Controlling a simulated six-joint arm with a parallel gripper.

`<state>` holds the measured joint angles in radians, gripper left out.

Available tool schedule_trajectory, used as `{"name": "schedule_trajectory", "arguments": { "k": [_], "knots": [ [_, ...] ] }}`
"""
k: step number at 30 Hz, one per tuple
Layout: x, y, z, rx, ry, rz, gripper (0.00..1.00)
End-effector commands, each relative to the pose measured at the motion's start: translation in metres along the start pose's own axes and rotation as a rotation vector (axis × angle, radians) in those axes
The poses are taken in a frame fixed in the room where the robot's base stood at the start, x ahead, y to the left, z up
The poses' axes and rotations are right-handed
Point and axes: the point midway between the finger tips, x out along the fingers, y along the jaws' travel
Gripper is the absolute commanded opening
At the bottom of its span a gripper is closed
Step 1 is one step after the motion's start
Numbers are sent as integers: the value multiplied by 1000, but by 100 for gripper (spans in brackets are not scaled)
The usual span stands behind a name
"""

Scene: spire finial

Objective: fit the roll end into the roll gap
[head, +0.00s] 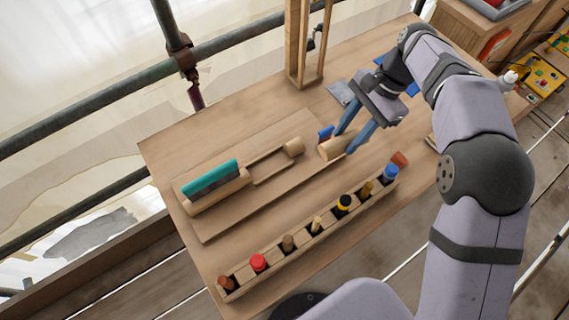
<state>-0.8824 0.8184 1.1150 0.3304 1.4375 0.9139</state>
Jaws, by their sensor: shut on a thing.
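My gripper (345,142) has its blue fingers shut on a short pale wooden cylinder, the roll end (331,150). Two thin rails run from this roll to a small round wooden piece (294,146). The open space between the rails (268,165) looks like the roll gap. The roll end is apart from it, to the right. Part of the roll end is hidden by the fingers.
A long wooden rack (238,287) with several coloured-top tools runs along the front of the table. A wooden upright frame (292,70) stands behind. The table's left corner (160,155) is clear.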

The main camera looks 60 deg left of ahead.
Motion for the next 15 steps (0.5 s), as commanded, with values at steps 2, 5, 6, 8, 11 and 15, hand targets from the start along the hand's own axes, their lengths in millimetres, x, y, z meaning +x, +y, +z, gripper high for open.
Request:
{"name": "schedule_trajectory", "arguments": {
  "k": [2, 5, 6, 8, 11, 15],
  "knots": [
    [14, -25, 31, -31, 1, 12, 7],
    [27, -47, 66, -54, 0, 23, 7],
    [32, -55, 79, -62, 0, 27, 7],
    [39, -64, 96, -73, 0, 30, 7],
    [48, -75, 121, -87, 0, 37, 7],
    [56, -83, 144, -101, 0, 42, 7]
  ]
}}
